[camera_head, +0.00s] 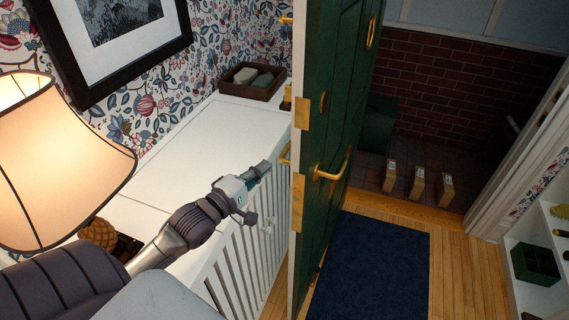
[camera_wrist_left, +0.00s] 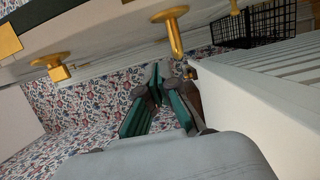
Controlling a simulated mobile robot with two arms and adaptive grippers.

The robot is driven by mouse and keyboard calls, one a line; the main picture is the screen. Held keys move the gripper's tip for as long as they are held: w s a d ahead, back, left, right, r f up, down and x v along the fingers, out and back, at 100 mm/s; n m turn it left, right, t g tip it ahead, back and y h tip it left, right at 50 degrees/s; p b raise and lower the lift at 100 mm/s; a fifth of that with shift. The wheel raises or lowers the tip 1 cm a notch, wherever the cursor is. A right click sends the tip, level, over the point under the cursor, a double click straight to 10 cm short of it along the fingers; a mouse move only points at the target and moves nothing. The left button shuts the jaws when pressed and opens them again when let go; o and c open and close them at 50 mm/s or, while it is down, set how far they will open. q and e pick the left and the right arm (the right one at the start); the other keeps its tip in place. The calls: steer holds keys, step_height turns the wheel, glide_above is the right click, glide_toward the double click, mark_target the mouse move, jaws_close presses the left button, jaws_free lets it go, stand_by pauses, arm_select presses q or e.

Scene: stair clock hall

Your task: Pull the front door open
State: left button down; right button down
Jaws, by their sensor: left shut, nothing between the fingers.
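The front door (camera_head: 337,110) is dark green with brass fittings and stands open, its pale edge toward me. A brass lever handle (camera_head: 330,173) is on its green face. Another brass handle (camera_head: 285,154) shows on the opposite side and also appears in the left wrist view (camera_wrist_left: 174,32). My left gripper (camera_head: 260,170) is over the front edge of the white cabinet, left of the door. In the left wrist view its fingers (camera_wrist_left: 168,80) are shut and empty, close to the handle but apparently not around it. My right gripper is out of view.
The white slatted cabinet (camera_head: 160,160) carries a brown tray (camera_head: 252,82) and stands close left of the door. A lit lamp (camera_head: 60,160) is at left. A blue mat (camera_head: 370,270) lies inside the doorway. Several small parcels (camera_head: 417,183) stand outside by a brick wall (camera_head: 465,85).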

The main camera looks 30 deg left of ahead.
arm_select(q)
steer(key=w+d+p, duration=0.1)
steer(key=d, duration=0.1)
steer(key=w+d+p, duration=0.1)
steer(key=w+d, duration=0.1)
steer(key=shift+w+d, duration=0.15)
steer(key=shift+w, duration=0.1)
